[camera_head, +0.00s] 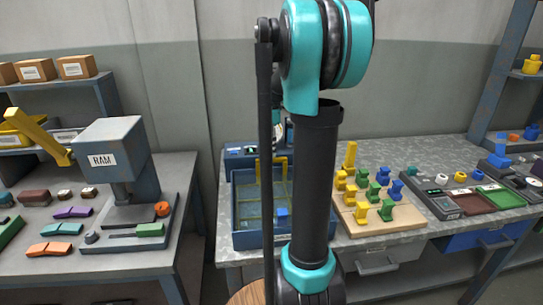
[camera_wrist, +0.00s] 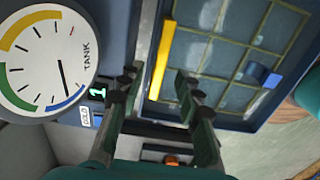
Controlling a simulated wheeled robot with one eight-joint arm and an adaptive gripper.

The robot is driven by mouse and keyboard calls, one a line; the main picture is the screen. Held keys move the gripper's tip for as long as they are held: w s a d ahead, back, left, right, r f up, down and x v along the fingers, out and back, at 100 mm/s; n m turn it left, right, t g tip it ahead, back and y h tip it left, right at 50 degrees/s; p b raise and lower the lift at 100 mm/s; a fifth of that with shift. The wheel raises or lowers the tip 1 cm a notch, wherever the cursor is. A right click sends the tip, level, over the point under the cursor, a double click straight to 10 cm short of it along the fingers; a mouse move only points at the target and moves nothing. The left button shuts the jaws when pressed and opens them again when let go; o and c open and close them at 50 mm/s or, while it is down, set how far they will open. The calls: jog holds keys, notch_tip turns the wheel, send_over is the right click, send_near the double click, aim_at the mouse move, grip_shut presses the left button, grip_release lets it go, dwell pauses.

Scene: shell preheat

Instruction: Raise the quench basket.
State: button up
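The quench basket (camera_wrist: 205,50) is a yellowish wire grid inside a blue tank (camera_head: 240,240) on the grey bench. Its thick yellow handle bar (camera_wrist: 163,50) stands at one side and also shows in the head view (camera_head: 284,172). A small blue block (camera_wrist: 260,75) lies in the basket, visible too in the head view (camera_head: 282,212). My gripper (camera_wrist: 156,78) is open and empty in the wrist view. The handle's lower end shows between its fingertips, seemingly beyond them; I cannot tell the gap. In the head view my arm hides part of the tank.
A round gauge marked TANK (camera_wrist: 42,60) and a label reading COLD (camera_wrist: 84,116) are close to the gripper's left. Right of the tank is a wooden board (camera_head: 380,223) with yellow, green and blue pieces. A RAM press (camera_head: 110,150) stands on the left bench.

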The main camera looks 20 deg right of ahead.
aim_at(271, 159)
jog(key=shift+f, duration=1.8)
jog(key=shift+c, duration=0.4)
grip_shut()
